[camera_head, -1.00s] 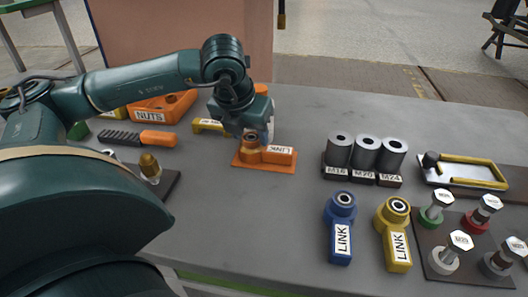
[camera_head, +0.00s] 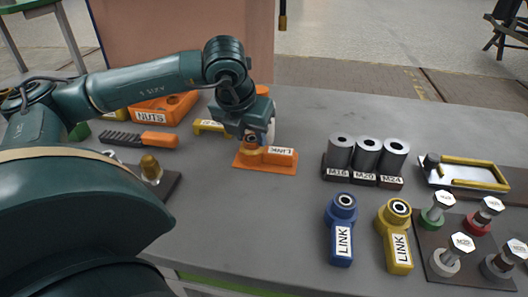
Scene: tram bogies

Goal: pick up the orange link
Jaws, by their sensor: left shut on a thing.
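The orange link (camera_head: 281,156) lies on an orange base plate (camera_head: 246,164) near the middle of the grey table, its white LINK label facing up. My left gripper (camera_head: 257,137) reaches down over the ring end of the link and is shut on it. The fingers partly hide the ring. The link looks level and close to its plate; I cannot tell whether it touches it. My right gripper is not in view.
A blue link (camera_head: 341,228) and a yellow link (camera_head: 396,236) lie at the front. Grey sockets (camera_head: 367,155) stand to the right, near bolts on a dark board (camera_head: 435,232). An orange NUTS bin (camera_head: 176,109) and an orange-handled tool (camera_head: 158,140) are at the left.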

